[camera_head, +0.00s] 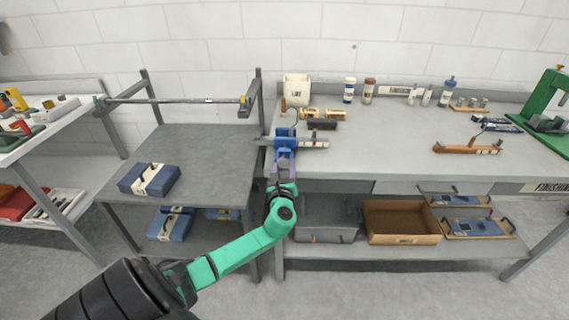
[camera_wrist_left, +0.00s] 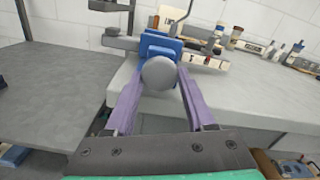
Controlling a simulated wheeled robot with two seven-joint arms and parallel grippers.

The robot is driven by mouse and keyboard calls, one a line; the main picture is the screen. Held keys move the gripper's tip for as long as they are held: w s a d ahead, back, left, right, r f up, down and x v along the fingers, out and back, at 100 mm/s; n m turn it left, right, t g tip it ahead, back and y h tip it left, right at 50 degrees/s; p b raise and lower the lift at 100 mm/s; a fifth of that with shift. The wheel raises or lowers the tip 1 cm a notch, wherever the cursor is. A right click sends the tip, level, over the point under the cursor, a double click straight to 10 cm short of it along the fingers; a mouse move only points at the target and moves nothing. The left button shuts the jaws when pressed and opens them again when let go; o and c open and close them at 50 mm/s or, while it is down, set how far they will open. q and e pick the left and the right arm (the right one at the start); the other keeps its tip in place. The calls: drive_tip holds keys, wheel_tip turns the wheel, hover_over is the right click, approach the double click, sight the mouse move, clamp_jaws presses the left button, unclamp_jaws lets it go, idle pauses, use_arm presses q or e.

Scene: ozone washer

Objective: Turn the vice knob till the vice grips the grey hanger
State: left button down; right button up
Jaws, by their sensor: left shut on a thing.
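The blue vice (camera_head: 285,139) is fixed at the front left edge of the workbench, and it fills the top middle of the left wrist view (camera_wrist_left: 162,42). Its round grey knob (camera_wrist_left: 159,73) faces me. The grey hanger (camera_head: 312,141) lies crosswise at the vice, its bar sticking out on both sides and its hook upright; its left end shows in the left wrist view (camera_wrist_left: 120,42). I cannot tell whether the jaws touch it. My left gripper (camera_head: 284,168) has its purple fingers on either side of the knob, shut on it. My right gripper is out of view.
Several bottles stand along the wall behind the vice. Brushes (camera_head: 322,114) lie just behind it. A grey side table (camera_head: 200,145) with a blue bundle (camera_head: 150,179) and a rail above stands left.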

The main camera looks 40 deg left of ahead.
use_arm(q)
drive_tip(key=m+p, duration=0.3)
drive_tip(key=m, duration=0.2)
drive_tip(key=shift+a+r+m, duration=0.1)
drive_tip(key=shift+r+m, duration=0.05)
drive_tip(key=shift+m, duration=0.15)
drive_tip(key=m+p, duration=0.2)
drive_tip(key=m, duration=0.2)
drive_tip(key=shift+s+p, duration=0.1)
drive_tip(key=shift+p, duration=0.2)
drive_tip(key=m+p, duration=0.3)
drive_tip(key=m, duration=0.2)
drive_tip(key=shift+a+r+m, duration=0.1)
drive_tip(key=shift+m, duration=0.3)
drive_tip(key=m+p, duration=0.2)
drive_tip(key=m, duration=0.2)
drive_tip(key=shift+m, duration=0.3)
drive_tip(key=m+p, duration=0.1)
drive_tip(key=m, duration=0.2)
drive_tip(key=shift+r+m+p, duration=0.15)
drive_tip(key=shift+m+p, duration=0.15)
drive_tip(key=shift+p, duration=0.1)
drive_tip(key=m+p, duration=0.1)
drive_tip(key=m, duration=0.2)
drive_tip(key=shift+m, duration=0.4)
drive_tip(key=m+p, duration=0.2)
drive_tip(key=m, duration=0.2)
drive_tip(key=shift+r, duration=0.1)
drive_tip(key=shift+m+p, duration=0.55)
drive_tip(key=shift+m, duration=1.25)
